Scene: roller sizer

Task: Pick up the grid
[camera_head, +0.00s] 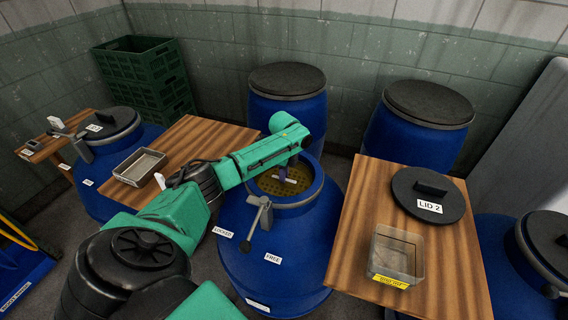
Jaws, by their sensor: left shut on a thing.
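The grid (270,186) is a yellow-brown perforated disc inside the mouth of the open blue drum (262,240) in the middle of the head view. My left arm reaches over the drum from the left and hides the far part of the grid. My left gripper (287,178) points down inside the drum mouth at the middle of the grid and is shut on its small central handle. The contact is small and partly hidden by the arm. I cannot tell whether the grid is resting or raised. My right gripper is out of view.
A lever (258,215) stands on the drum's front rim. The right wooden table (350,235) holds a black lid marked LID 2 (430,192) and a tray (397,255). The left table (200,140) holds another tray (139,167). Closed drums and green crates (140,75) stand around.

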